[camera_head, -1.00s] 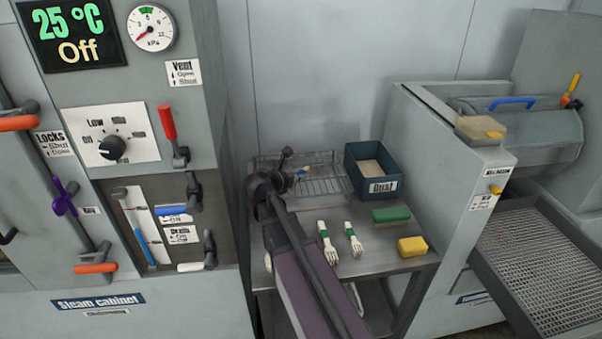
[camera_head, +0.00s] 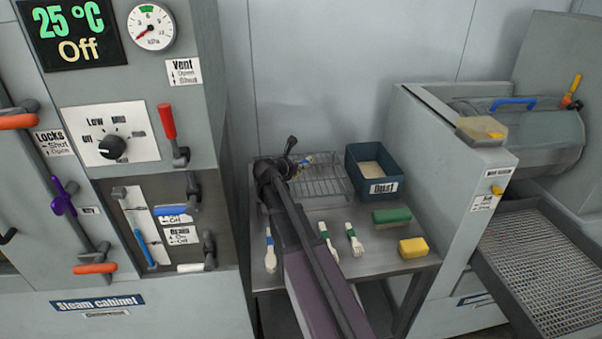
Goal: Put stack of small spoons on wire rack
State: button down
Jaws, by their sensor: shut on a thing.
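My gripper (camera_head: 296,168) is over the back left part of the wire rack (camera_head: 326,187), at the back of the steel table. It is shut on a small pale bundle with a blue band (camera_head: 306,159), taken to be the stack of small spoons. The bundle is mostly hidden by the gripper. It appears above the rack's back edge; I cannot tell whether it touches the wires. The rack's left end is hidden behind my arm.
A blue-banded bundle (camera_head: 270,252) and two green-banded bundles (camera_head: 327,240) (camera_head: 353,240) lie on the steel table (camera_head: 385,262). A dark blue bin (camera_head: 366,183) stands right of the rack. A green block (camera_head: 391,215) and yellow sponge (camera_head: 412,247) lie at right.

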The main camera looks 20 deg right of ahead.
aim_at(301, 171)
jog(key=shift+w+d+f+b, duration=0.25)
jog(key=shift+w+f+b, duration=0.15)
jog(key=shift+f+b, duration=1.4)
jog(key=shift+f, duration=0.05)
jog(key=shift+f, duration=0.15)
jog(key=c, duration=0.6)
grip_release()
jog(key=shift+r, duration=0.3)
jog(key=shift+p+v, duration=1.5)
jog(key=shift+v, duration=2.3)
jog(key=shift+f, duration=0.1)
